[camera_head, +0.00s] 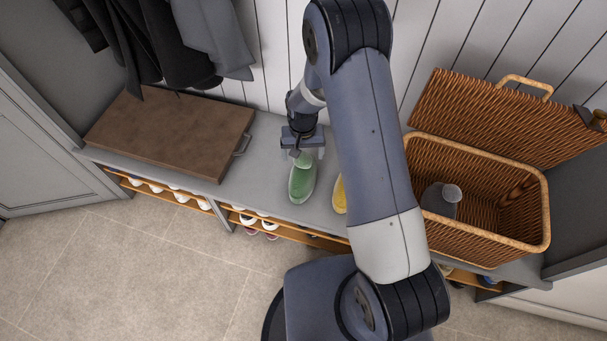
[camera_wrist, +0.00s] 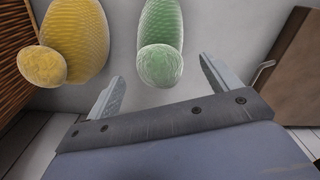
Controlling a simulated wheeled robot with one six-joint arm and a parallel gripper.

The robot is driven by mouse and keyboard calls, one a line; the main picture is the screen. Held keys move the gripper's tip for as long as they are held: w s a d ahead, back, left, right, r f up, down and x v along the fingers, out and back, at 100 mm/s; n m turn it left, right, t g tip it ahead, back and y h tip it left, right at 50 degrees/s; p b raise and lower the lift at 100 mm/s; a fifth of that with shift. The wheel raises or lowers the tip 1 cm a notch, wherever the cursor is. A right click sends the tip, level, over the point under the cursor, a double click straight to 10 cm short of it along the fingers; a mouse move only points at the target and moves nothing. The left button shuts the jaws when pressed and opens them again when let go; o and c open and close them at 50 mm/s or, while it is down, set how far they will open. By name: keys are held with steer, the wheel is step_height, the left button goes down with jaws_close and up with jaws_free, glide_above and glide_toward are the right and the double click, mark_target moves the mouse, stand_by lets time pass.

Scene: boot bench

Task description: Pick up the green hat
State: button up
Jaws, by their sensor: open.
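The green hat (camera_head: 301,184) lies on the grey bench top, with its pale round bobble toward the wall. It also shows at the top of the wrist view (camera_wrist: 161,22), its bobble toward me. My gripper (camera_head: 304,152) is above the bench at the bobble end of the hat. In the wrist view my gripper (camera_wrist: 162,72) is open, one finger on each side of the bobble, with nothing held. Whether the fingers are level with the bobble is hard to tell.
A yellow hat (camera_wrist: 77,28) lies beside the green one, partly behind my arm in the head view (camera_head: 340,196). An open wicker basket (camera_head: 480,258) holds a grey hat (camera_head: 440,203). A brown box (camera_head: 170,135) and hanging coats (camera_head: 165,40) are on the left. Shoes fill shelves below.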

mark_target(303, 171)
step_height(303, 171, down, 5)
steer(key=shift+r, duration=0.1)
steer(key=shift+c, duration=0.2)
steer(key=c, duration=1.3)
